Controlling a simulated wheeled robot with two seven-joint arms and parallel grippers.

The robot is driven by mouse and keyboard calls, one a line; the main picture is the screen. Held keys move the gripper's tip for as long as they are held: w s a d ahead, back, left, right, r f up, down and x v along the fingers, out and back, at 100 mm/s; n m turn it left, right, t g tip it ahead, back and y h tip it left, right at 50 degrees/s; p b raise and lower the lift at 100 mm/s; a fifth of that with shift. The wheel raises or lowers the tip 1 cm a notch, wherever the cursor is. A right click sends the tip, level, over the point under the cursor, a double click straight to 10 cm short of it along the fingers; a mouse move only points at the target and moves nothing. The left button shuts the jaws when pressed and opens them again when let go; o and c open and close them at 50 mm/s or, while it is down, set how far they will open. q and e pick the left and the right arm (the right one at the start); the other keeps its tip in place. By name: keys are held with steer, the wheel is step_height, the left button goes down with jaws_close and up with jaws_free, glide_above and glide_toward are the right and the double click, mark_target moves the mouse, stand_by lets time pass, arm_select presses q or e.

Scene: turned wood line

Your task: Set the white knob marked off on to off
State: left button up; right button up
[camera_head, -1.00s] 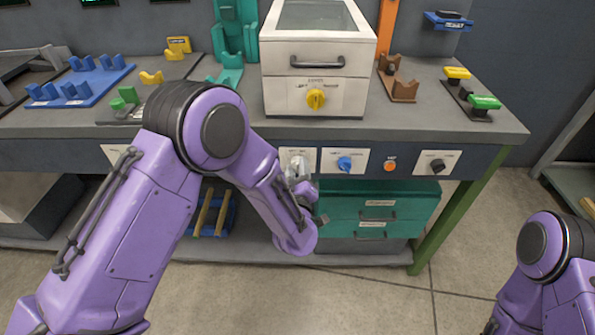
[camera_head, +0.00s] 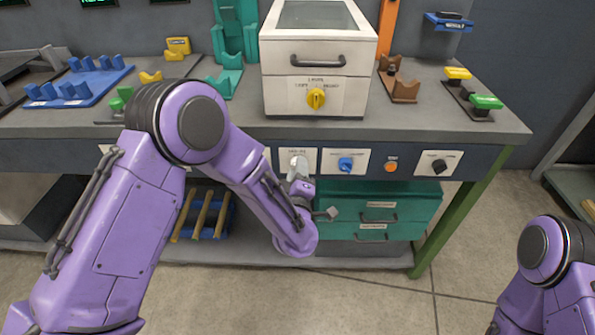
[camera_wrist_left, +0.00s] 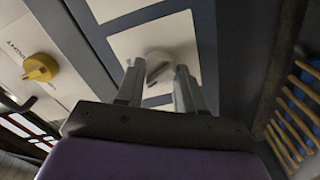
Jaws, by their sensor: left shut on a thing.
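The white knob (camera_head: 299,161) sits on a pale label plate on the front edge of the workbench. It also shows in the left wrist view (camera_wrist_left: 157,67), between the two grey fingers. My left gripper (camera_head: 298,172) reaches up to the knob from below and in front. In the left wrist view my left gripper (camera_wrist_left: 159,75) is shut on the knob, one finger on each side. The plate's lettering is too small to read, and the knob's pointer setting cannot be told. My right gripper is out of view; only part of its arm shows at the lower right.
Right of the white knob are a blue knob (camera_head: 345,164), an orange button (camera_head: 391,166) and a black knob (camera_head: 438,165). A white box with a yellow knob (camera_head: 316,98) stands above. Teal drawers (camera_head: 410,205) are below, close to my left wrist.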

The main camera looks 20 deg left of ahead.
arm_select(q)
steer(key=o, duration=1)
steer(key=shift+o, duration=0.2)
steer(key=v, duration=1)
steer(key=shift+s+b, duration=0.3)
steer(key=shift+d, duration=0.1)
